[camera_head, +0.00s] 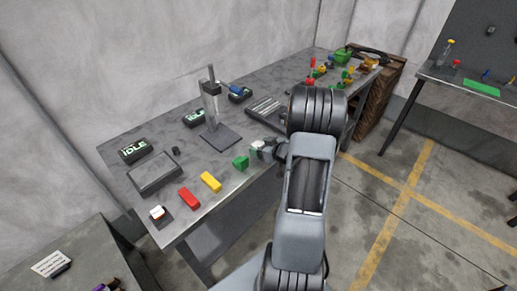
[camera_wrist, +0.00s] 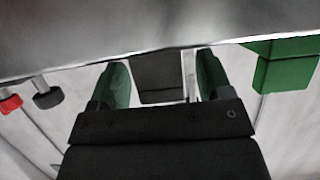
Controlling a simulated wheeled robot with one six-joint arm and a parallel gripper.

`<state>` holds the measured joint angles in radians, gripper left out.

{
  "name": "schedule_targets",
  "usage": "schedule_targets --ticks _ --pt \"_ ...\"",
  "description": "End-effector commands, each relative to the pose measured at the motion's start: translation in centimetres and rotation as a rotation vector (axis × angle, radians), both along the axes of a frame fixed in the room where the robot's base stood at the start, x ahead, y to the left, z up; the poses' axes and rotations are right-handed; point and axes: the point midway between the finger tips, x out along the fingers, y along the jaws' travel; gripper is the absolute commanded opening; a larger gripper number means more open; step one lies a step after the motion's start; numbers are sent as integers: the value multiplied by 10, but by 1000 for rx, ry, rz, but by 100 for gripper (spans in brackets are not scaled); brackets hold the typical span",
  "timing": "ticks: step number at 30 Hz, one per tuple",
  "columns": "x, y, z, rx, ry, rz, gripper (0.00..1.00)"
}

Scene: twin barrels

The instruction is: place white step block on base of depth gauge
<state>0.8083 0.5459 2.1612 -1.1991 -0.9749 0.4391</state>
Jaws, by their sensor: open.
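The white step block (camera_head: 257,147) stands near the front edge of the bench, partly hidden by my gripper (camera_head: 268,150) in the head view. In the wrist view my gripper (camera_wrist: 163,82) is open, with a dark, shaded block shape between its two green fingers. I cannot tell for certain that this is the white block, nor whether a finger touches it. The depth gauge (camera_head: 211,104) stands upright farther back on the bench. Its flat dark base (camera_head: 222,139) lies left of and behind my gripper and looks bare.
A green block (camera_head: 240,162), which also shows in the wrist view (camera_wrist: 286,66), a yellow block (camera_head: 210,182) and a red block (camera_head: 189,198) line the front edge. A grey case (camera_head: 154,175) and an IDLE display (camera_head: 134,151) are at left. A slotted tray (camera_head: 267,109) lies behind.

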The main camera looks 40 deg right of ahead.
Motion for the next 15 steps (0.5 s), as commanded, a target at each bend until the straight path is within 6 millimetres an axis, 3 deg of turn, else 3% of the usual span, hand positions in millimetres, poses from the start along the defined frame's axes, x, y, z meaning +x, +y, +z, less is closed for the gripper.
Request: schedule_targets --ticks 4,12,15 --pt "10 2 -4 0 1 0 72" --pt "12 2 -5 -1 1 0 72" --pt "12 2 -5 0 1 0 64"
